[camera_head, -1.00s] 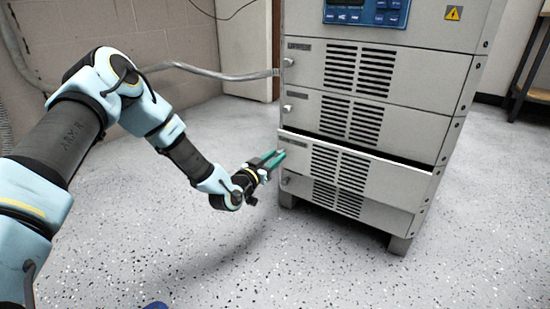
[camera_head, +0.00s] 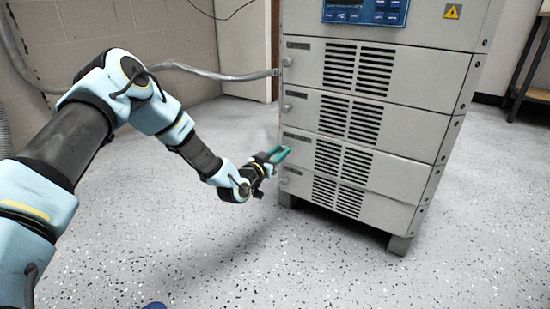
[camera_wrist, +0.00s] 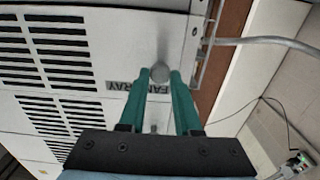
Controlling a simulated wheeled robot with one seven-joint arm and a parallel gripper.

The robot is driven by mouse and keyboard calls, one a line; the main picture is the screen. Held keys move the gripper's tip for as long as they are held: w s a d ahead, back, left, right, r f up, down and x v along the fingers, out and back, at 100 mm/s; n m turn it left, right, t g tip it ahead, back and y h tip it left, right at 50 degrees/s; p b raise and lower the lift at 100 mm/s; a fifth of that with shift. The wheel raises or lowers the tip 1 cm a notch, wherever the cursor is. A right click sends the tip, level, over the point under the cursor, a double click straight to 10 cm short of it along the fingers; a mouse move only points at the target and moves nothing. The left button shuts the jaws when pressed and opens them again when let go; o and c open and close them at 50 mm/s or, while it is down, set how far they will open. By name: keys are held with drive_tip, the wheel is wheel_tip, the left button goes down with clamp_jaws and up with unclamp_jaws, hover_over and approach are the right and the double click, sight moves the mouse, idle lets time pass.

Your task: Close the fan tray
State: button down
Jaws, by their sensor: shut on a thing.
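The fan tray (camera_head: 388,178) is the third panel down on the grey cabinet, with vent slots in its front. My gripper (camera_head: 285,153) is at the tray's left end. In the wrist view its green fingers (camera_wrist: 161,76) are shut on the tray's round grey knob (camera_wrist: 160,71), one on each side.
Other vented panels of the cabinet (camera_head: 405,70) sit above and below, with small knobs on their left. A grey conduit (camera_head: 220,75) runs from the cabinet's left side to the wall. A shelf (camera_head: 535,95) stands far right. The speckled floor in front is clear.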

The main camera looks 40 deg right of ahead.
drive_tip(key=shift+w+d, duration=0.15)
drive_tip(key=shift+d, duration=0.25)
drive_tip(key=c, duration=0.6)
unclamp_jaws()
drive_tip(key=p+v, duration=0.4)
drive_tip(key=v, duration=0.6)
drive_tip(key=shift+a, duration=0.35)
